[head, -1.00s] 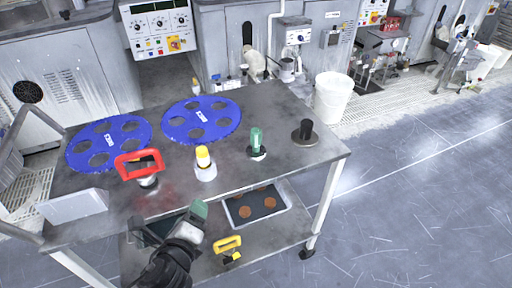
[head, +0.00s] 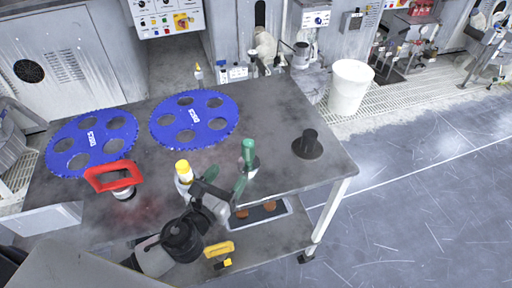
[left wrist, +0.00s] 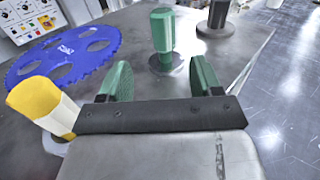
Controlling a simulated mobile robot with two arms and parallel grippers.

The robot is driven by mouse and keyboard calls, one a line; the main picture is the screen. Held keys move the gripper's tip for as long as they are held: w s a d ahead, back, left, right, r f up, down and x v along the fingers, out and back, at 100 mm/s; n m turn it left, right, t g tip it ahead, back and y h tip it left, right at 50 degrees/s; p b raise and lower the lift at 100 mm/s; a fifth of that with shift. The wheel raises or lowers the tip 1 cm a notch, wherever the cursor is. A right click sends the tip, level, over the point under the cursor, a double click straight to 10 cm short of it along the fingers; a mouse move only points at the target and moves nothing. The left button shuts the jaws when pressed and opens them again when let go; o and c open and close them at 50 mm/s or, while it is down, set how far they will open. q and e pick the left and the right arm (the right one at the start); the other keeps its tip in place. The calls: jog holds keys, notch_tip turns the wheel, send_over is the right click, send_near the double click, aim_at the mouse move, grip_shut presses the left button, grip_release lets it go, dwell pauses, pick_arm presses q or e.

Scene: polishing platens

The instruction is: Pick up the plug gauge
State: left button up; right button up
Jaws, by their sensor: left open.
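A green-handled piece (head: 249,152), which looks like the plug gauge, stands upright on a dark round base on the grey table (head: 290,103). My left gripper (head: 226,181) is open and empty, just in front and to the left of it in the head view. In the left wrist view the green handle (left wrist: 162,32) rises beyond the gap between the two green fingertips (left wrist: 160,75), apart from both. My right gripper is not in view.
A yellow-topped white piece (head: 184,172) stands close left of the gripper. A black post (head: 308,144) on a round base stands to the right. Two blue discs (head: 93,140) (head: 194,119) and a red-handled piece (head: 113,178) lie left. A yellow-handled item (head: 219,249) is on the lower shelf.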

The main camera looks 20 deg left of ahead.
aim_at(245, 155)
pick_arm(q)
jog(key=w, duration=0.2)
jog(key=w+d, duration=0.1)
jog(key=w, duration=0.1)
jog(key=shift+w+r+p, duration=0.1)
jog(key=shift+r+p, duration=0.05)
jog(key=shift+p, duration=0.2)
jog(key=w, duration=0.2)
jog(key=w+d, duration=0.1)
jog(key=w, duration=0.2)
jog(key=shift+w+d+p, duration=0.2)
jog(key=shift+p, duration=0.15)
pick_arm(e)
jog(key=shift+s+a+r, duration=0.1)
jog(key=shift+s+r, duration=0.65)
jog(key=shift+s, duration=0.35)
pick_arm(q)
jog(key=shift+s, duration=0.1)
jog(key=shift+c, duration=0.5)
grip_shut()
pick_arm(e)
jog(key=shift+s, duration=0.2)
